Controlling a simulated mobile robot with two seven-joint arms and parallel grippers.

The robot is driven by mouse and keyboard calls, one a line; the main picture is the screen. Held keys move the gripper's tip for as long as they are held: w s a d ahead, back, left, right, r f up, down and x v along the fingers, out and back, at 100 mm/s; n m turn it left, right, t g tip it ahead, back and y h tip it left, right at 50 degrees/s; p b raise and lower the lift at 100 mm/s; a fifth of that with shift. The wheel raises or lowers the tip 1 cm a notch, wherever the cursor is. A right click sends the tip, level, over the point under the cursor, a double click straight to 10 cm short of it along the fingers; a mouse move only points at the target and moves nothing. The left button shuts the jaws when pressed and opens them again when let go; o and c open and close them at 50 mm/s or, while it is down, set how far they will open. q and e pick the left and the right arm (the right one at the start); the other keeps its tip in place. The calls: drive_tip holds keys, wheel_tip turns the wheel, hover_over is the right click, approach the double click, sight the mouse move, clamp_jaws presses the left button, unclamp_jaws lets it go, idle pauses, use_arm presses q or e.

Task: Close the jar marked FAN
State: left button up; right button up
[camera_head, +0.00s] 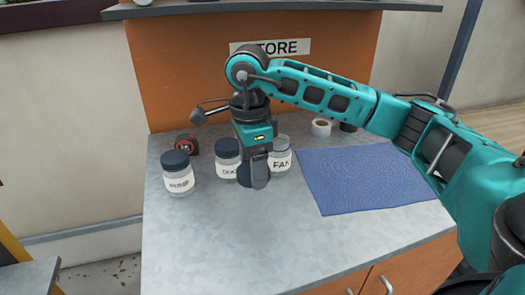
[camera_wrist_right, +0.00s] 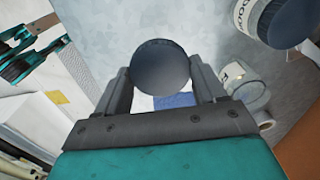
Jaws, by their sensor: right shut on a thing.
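The jar marked FAN (camera_head: 281,164) stands upright on the counter, with a clear open top and no lid on it. It also shows in the right wrist view (camera_wrist_right: 243,92). My right gripper (camera_head: 255,173) is shut on a dark round lid (camera_wrist_right: 160,67), which sits between its two fingers. In the head view the lid (camera_head: 243,176) is partly hidden by a finger and is held in front of the jars, to the left of and nearer than the FAN jar. My left gripper does not show.
A dark-lidded jar (camera_head: 228,167) stands just left of the FAN jar, and another lidded jar (camera_head: 179,180) farther left. A tape measure (camera_head: 187,145) and a tape roll (camera_head: 321,127) lie behind. A blue mat (camera_head: 365,178) lies right. The front counter (camera_head: 240,240) is clear.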

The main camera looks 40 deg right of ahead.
drive_tip(key=s+a+f+n, duration=0.1)
drive_tip(key=a+n, duration=0.3)
drive_tip(key=n, duration=0.6)
drive_tip(key=s+a+f+n, duration=0.1)
drive_tip(key=a+f+n, duration=0.3)
drive_tip(key=n, duration=0.7)
drive_tip(key=shift+s+a, duration=0.15)
drive_tip(key=shift+s, duration=0.1)
drive_tip(key=shift+f, duration=0.1)
